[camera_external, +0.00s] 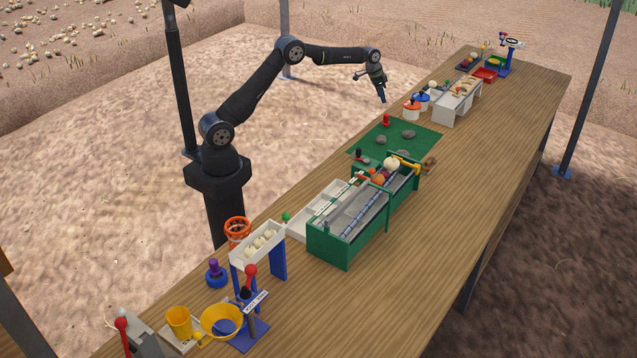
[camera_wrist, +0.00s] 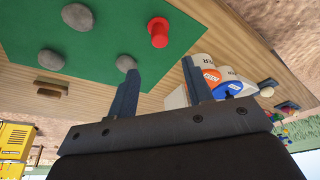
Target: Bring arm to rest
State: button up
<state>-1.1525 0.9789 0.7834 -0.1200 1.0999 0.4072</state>
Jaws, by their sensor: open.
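My gripper (camera_external: 383,95) hangs at the end of my raised arm, above the far left side of the wooden table. It also shows in the wrist view (camera_wrist: 160,82), with its two fingers apart and nothing between them. In the external view it is left of the orange and blue lidded pots and clear of the table objects. The wrist view looks across a green mat (camera_wrist: 80,75) with a red knob-like piece (camera_wrist: 158,32) and several grey stones on it.
The green elevator trough (camera_external: 345,240) holds onions near its upper end. The green mat (camera_external: 420,135), an orange pot (camera_external: 411,113), a white rack (camera_external: 455,105) and a yellow funnel (camera_external: 222,320) also stand along the table. The table's right side is bare.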

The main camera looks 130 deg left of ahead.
aim_at(387, 115)
jog(key=shift+f, duration=0.15)
jog(key=x, duration=1.1)
jog(key=shift+w+a+f, duration=0.15)
jog(key=shift+f, duration=0.2)
jog(key=shift+r, duration=1.8)
jog(key=shift+f, duration=0.1)
